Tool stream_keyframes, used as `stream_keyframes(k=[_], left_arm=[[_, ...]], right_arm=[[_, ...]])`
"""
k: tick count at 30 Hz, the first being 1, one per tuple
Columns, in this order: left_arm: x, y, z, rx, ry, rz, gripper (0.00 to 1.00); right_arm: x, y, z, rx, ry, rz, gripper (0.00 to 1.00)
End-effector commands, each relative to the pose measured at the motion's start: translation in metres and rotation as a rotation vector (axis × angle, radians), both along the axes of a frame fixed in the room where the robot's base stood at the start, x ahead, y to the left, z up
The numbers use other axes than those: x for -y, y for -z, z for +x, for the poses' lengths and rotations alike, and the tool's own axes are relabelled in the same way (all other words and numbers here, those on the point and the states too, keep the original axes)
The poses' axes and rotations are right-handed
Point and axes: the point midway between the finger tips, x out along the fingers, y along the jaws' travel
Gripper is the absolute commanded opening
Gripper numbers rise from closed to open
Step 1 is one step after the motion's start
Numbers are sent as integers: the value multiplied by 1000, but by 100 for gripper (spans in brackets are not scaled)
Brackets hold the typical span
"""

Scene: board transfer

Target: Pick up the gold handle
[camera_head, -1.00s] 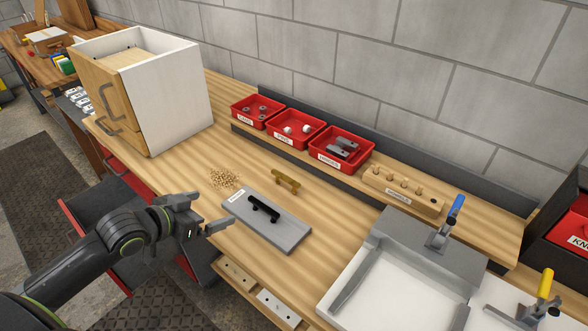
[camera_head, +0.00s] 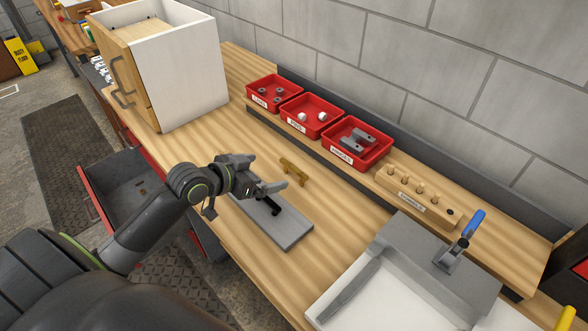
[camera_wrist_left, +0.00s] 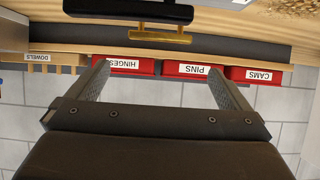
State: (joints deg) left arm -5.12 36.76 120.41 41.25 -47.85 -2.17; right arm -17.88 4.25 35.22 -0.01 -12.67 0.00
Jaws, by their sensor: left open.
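The gold handle (camera_head: 293,171) lies on the wooden bench, just beyond the grey board (camera_head: 285,230). It also shows near the top of the left wrist view (camera_wrist_left: 160,36), beyond the black handle (camera_wrist_left: 130,10). The black handle (camera_head: 273,207) sits on the grey board and is partly hidden by my gripper in the head view. My left gripper (camera_head: 268,174) is open and empty, above the board and to the left of the gold handle, apart from it. In the left wrist view its two fingers are spread wide. My right gripper is not in view.
Red bins labelled cams (camera_wrist_left: 256,76), pins (camera_wrist_left: 193,69) and hinges (camera_head: 357,143) stand behind on a raised strip, beside a wooden dowel block (camera_head: 415,195). A white cabinet (camera_head: 185,75) stands at the left. A grey fixture (camera_head: 420,260) with a blue-handled clamp (camera_head: 466,238) is at the right.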

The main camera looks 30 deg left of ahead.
Motion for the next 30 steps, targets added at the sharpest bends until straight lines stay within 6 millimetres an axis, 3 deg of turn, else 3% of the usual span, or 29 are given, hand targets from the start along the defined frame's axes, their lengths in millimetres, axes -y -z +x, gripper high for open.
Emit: stream_keyframes(k=[7, 30], left_arm=[[12, 18, 33, -2, -2, -5, 100], [30, 54, 85, 0, 0, 0, 100]], right_arm=[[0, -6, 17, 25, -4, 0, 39], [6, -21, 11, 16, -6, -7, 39]])
